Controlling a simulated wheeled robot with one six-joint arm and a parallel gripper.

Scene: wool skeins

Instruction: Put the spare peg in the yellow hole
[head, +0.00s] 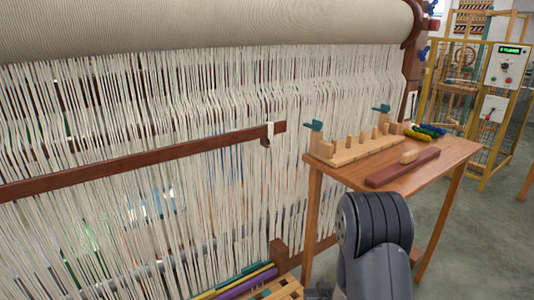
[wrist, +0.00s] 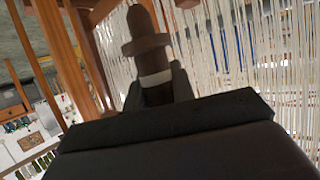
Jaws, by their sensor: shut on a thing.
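In the wrist view my gripper (wrist: 156,86) is shut on a brown peg (wrist: 150,55). The peg has a rounded end, a wide collar and a pale band near the fingers, and points away from my palm. Its lower part is hidden between the fingers. In the head view my dark arm covers the bottom right of centre, and the peg cannot be made out there. A light wooden piece with dark square openings (head: 284,287) lies at the bottom edge, beside yellow, purple and green bars (head: 238,282). I cannot make out a yellow hole in either view.
A loom with hanging white threads (head: 200,110) fills the left and middle. A wooden table (head: 445,160) at the right carries a pegged wooden rack (head: 355,150), a dark red bar (head: 403,168) and coloured skeins (head: 425,131). Grey floor (head: 490,235) is clear at right.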

